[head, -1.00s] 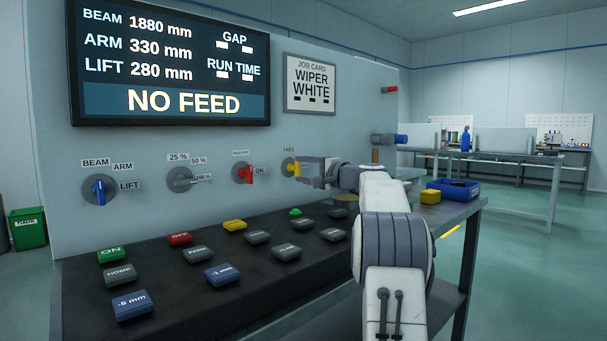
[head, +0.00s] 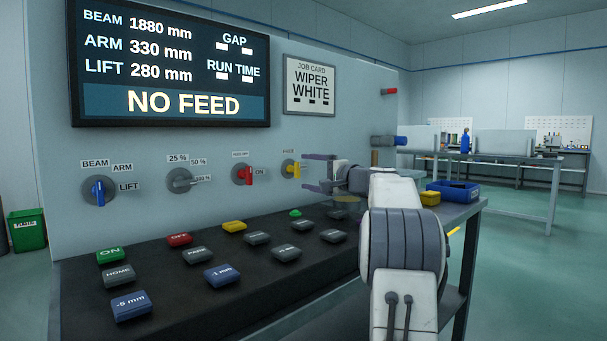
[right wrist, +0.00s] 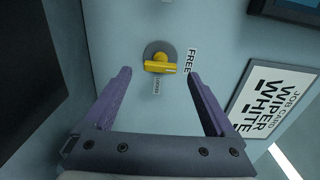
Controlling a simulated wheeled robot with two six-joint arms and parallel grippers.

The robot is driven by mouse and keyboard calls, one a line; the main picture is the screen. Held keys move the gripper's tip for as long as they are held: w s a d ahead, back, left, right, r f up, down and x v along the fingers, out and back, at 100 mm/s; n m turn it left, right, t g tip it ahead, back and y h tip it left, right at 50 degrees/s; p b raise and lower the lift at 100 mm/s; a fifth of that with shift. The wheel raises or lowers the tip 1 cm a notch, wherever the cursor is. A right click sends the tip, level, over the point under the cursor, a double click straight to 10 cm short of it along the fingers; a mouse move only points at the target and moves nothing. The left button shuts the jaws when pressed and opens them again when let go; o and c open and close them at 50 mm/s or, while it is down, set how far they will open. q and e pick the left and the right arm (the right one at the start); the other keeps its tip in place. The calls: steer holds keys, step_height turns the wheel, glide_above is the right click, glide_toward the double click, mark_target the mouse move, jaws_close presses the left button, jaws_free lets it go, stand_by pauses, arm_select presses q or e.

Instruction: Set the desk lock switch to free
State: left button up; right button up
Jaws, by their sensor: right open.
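The lock switch is a yellow knob (head: 290,168) on a grey round plate, at the right end of the row of switches on the upright panel. In the right wrist view, the knob (right wrist: 160,66) has its bar lying across, one end towards the FREE label (right wrist: 191,60). The small LOCKED label (right wrist: 156,86) is below it there. In the head view, FREE is above the switch and the bar looks upright. My right gripper (head: 308,173) is open and empty, facing the knob and apart from it. My left gripper is out of view.
Left of it are a red switch (head: 244,174), a grey switch (head: 181,180) and a blue switch (head: 99,190). Below lies a dark desk with several push buttons, including a green ON one (head: 111,256). A blue bin (head: 455,190) and yellow block (head: 430,198) stand right.

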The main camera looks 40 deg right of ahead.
steer(key=s, duration=0.7)
steer(key=shift+s+d, duration=0.3)
